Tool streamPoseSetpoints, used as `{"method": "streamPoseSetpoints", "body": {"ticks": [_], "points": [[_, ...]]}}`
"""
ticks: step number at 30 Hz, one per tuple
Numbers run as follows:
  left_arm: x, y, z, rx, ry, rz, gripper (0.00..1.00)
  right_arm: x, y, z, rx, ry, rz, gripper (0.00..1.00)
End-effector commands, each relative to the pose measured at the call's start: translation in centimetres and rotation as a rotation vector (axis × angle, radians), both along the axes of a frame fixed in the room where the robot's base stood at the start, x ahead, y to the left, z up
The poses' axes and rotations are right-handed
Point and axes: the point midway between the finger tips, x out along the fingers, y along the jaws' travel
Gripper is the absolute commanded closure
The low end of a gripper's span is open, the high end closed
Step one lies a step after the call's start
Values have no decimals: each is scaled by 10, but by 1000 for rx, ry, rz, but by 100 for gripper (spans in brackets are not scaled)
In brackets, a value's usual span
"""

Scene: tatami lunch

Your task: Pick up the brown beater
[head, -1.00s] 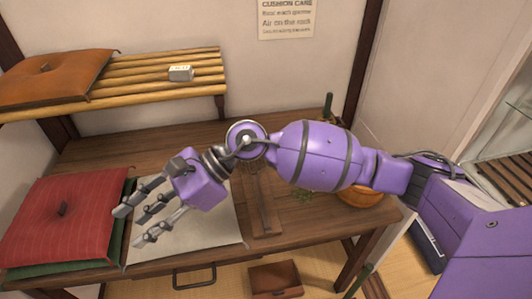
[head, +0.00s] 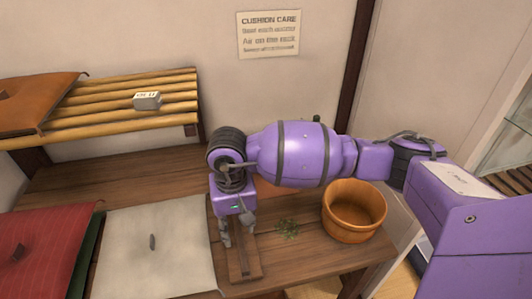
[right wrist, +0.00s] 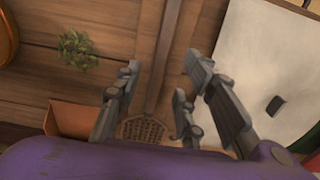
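The brown beater (right wrist: 143,128) shows its woven head at the bottom of the right wrist view, between my fingers. A narrow brown strip (head: 243,262) runs toward the table's front edge in the head view; I cannot tell where handle and any support beneath it part. My right gripper (head: 238,237) points down over this strip, and its fingers look spread to either side of it. In the right wrist view the right gripper (right wrist: 160,85) is open, with nothing visibly clamped. The arm hides the beater's head in the head view. My left gripper is not in view.
A pale cushion (head: 150,260) and a red cushion (head: 45,235) lie left on the wooden table. A green sprig (head: 287,228) and a wooden tub (head: 352,232) are to the right. A slatted rack (head: 120,108) with an orange cushion (head: 35,105) stands behind.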

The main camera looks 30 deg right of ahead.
Motion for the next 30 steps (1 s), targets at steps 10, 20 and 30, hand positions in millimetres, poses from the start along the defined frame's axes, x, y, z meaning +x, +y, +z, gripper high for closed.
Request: {"method": "streamPoseSetpoints", "body": {"ticks": [10,20,30], "points": [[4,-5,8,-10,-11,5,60,-3,3,-43,4,-2,0,63],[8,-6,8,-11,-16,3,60,-2,3,-46,4,-4,0,72],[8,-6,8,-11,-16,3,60,-2,3,-45,4,-5,0,100]]}}
